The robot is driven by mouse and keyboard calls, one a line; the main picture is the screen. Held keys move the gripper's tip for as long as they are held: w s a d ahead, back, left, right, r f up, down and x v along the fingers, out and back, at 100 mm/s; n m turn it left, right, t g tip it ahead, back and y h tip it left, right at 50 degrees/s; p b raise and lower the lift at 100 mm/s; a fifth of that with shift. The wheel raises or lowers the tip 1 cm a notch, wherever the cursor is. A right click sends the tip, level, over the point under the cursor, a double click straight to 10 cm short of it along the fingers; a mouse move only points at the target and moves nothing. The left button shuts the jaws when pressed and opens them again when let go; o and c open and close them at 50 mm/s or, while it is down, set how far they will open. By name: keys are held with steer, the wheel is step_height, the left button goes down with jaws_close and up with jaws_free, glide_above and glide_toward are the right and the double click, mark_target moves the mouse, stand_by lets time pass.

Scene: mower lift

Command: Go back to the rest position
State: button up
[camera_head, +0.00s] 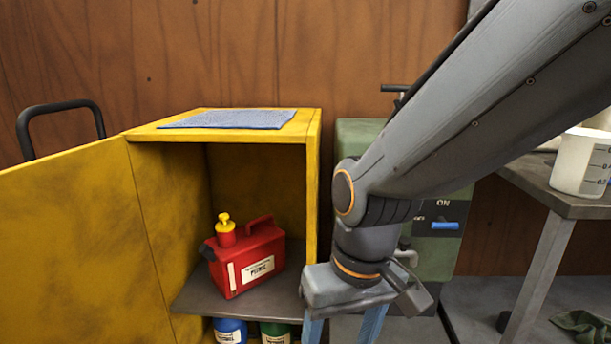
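My gripper (342,328) hangs pointing down at the bottom middle, in front of the right edge of the yellow cabinet (313,190). Its two blue fingers are spread apart with a clear gap between them. The fingertips run out of the bottom of the picture. My arm comes in from the upper right and hides part of the green machine behind it.
The cabinet door (70,240) is swung open to the left. A red fuel can (248,262) stands on the shelf, above a blue container (230,331) and a green one (275,333). A blue cloth (230,119) lies on top. A green machine (365,135) and a table with a measuring jug (582,163) are at right.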

steer(key=s+d+r+m+h+p, duration=0.1)
steer(key=s+d+r+m+p, duration=0.1)
steer(key=d+r+p, duration=1.2)
steer(key=shift+d+r+m+p, duration=0.25)
steer(key=shift+r+m+p, duration=1.05)
steer(key=shift+p, duration=2.75)
